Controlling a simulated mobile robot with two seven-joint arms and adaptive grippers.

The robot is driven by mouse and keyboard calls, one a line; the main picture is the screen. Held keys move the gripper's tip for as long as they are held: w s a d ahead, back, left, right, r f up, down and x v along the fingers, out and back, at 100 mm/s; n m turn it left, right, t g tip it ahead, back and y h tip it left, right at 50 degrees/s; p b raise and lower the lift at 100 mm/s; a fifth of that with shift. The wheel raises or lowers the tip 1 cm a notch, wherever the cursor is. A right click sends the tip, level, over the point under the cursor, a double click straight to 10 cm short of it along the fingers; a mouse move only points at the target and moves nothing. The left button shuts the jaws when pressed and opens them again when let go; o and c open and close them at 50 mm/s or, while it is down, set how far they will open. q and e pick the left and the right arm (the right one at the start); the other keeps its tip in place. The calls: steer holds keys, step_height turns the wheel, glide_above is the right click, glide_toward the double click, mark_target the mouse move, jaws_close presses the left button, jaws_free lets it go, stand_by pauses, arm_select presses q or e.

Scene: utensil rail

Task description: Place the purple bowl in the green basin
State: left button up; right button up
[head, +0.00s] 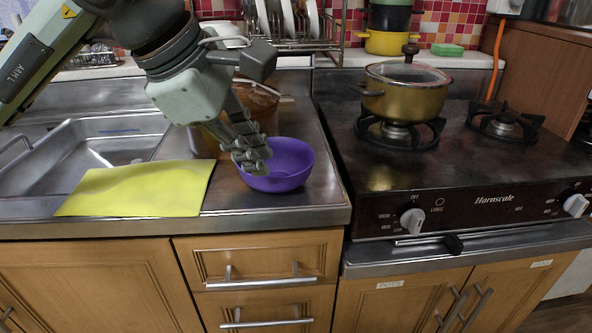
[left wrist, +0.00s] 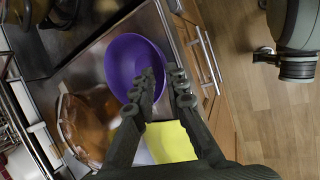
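The purple bowl (head: 290,162) sits upright on the steel counter, left of the stove. It also shows in the left wrist view (left wrist: 122,62). My left gripper (head: 254,162) reaches down from above to the bowl's left side in the head view. In the left wrist view its two fingers (left wrist: 165,78) are apart, one over the bowl and the other just outside its rim, with a gap between them. I cannot tell whether either finger touches the bowl. I see no green basin in either view.
A yellow-green sheet (head: 140,190) lies left of the bowl, before the steel sink (head: 95,150). A brown round vessel (head: 262,100) stands behind the bowl. A gold pot (head: 405,98) sits on the stove (head: 460,180). A dish rack (head: 290,42) stands at the back.

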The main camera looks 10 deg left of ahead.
mark_target(275, 182)
arm_select(q)
steer(key=w+f, duration=0.1)
steer(key=f, duration=0.1)
steer(key=w+d+f+n, duration=0.1)
steer(key=f, duration=0.1)
steer(key=w+f+n, duration=0.1)
steer(key=f, duration=0.2)
steer(key=shift+w+d, duration=0.1)
steer(key=shift+d, duration=0.25)
jaws_close()
steer(key=shift+r, duration=0.1)
